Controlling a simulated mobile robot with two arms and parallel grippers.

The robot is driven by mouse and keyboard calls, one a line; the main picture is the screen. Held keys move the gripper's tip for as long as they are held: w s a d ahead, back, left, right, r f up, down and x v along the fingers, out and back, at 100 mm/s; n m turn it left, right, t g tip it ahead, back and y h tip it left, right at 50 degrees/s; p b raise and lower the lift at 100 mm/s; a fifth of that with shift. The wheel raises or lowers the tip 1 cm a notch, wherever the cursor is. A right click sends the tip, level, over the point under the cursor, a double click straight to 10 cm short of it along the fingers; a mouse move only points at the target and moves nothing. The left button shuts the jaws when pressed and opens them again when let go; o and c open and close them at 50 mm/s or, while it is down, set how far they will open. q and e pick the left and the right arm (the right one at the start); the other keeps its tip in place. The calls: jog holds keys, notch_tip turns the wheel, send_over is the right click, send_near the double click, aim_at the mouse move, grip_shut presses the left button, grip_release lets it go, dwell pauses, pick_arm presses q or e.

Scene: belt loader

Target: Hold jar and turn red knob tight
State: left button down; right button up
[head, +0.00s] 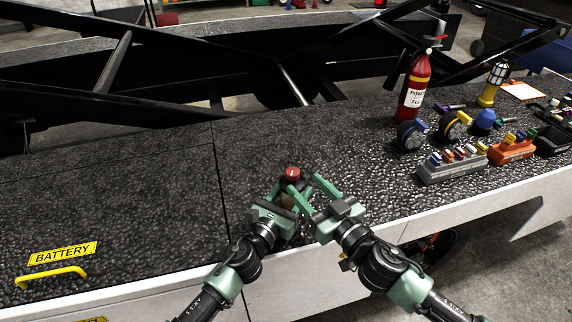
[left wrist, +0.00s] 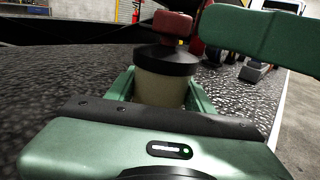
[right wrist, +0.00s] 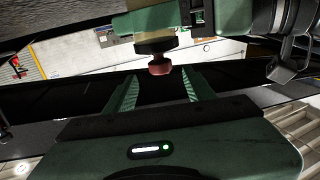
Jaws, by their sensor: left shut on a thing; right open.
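The jar (left wrist: 163,88) has a pale tan body and a black lid (left wrist: 166,59). The red knob (head: 292,174) sits on top of the lid. It also shows in the left wrist view (left wrist: 172,25) and the right wrist view (right wrist: 160,68). My left gripper (head: 288,203) is shut on the jar's body, with a finger on each side; the jar looks upright on the dark surface. My right gripper (head: 312,196) is open beside the knob. In the right wrist view the knob lies beyond its two spread fingertips (right wrist: 160,84), apparently not gripped. In the head view the grippers mostly hide the jar body.
A fire extinguisher (head: 413,88), a yellow lantern (head: 490,86), tape-like rolls (head: 410,136) and racks of coloured pieces (head: 453,166) stand at the right. A yellow handle (head: 50,277) is at the left front.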

aim_at(289, 168)
jog(key=x, duration=0.9)
jog(key=shift+w+a, duration=0.2)
grip_shut()
